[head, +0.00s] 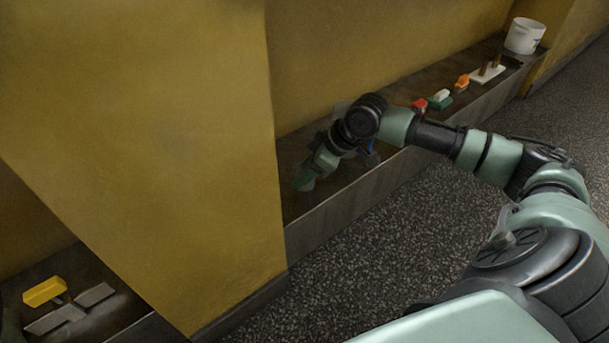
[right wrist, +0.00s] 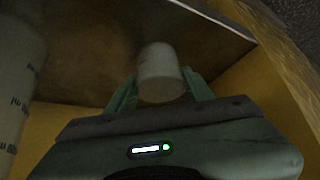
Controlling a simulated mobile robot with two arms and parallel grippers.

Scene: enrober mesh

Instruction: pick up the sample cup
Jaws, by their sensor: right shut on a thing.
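The sample cup (right wrist: 161,72) is a pale, plain cylinder between the two fingers of my right gripper (right wrist: 160,92) in the right wrist view. The fingers press on its two sides, and the gripper is shut on it. In the head view my right gripper (head: 304,180) points down at the dark ledge beside the yellow wall panel. The cup cannot be made out there, hidden by the gripper and arm. My left gripper is in neither view.
A large pale cylinder with printing (right wrist: 20,80) stands at the left of the wrist view. Along the ledge (head: 345,205) are a red item (head: 419,104), a green block (head: 440,102), an orange item (head: 462,82) and a white bucket (head: 524,36). A yellow tray (head: 45,291) lies lower left.

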